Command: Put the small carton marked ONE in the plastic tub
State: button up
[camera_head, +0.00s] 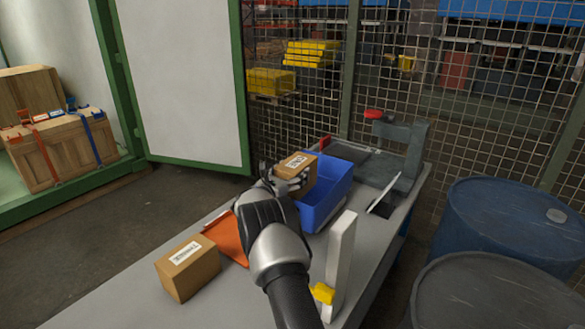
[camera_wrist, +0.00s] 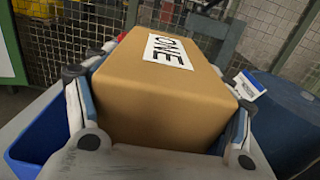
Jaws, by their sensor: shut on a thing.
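The small brown carton marked ONE (camera_head: 297,172) is between the fingers of my gripper (camera_head: 282,180), which is shut on it. In the wrist view the carton (camera_wrist: 165,85) fills the middle, with its white ONE label facing up and a finger against each side. The blue plastic tub (camera_head: 325,200) stands on the grey bench. In the head view the carton overlaps the tub's left rim. In the wrist view part of the tub (camera_wrist: 40,135) shows at lower left. The carton's height over the tub is hard to tell.
A second brown carton (camera_head: 188,268) with a label sits at the bench's near left, beside an orange-red flat item (camera_head: 226,238). A white upright post (camera_head: 341,262) with a yellow piece stands right of my arm. A grey machine (camera_head: 395,160) is at the far end.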

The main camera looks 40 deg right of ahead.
jog(key=shift+r, duration=0.6)
jog(key=shift+f, duration=0.65)
jog(key=o, duration=2.1)
jog(key=shift+f, duration=0.3)
jog(key=shift+s, duration=0.1)
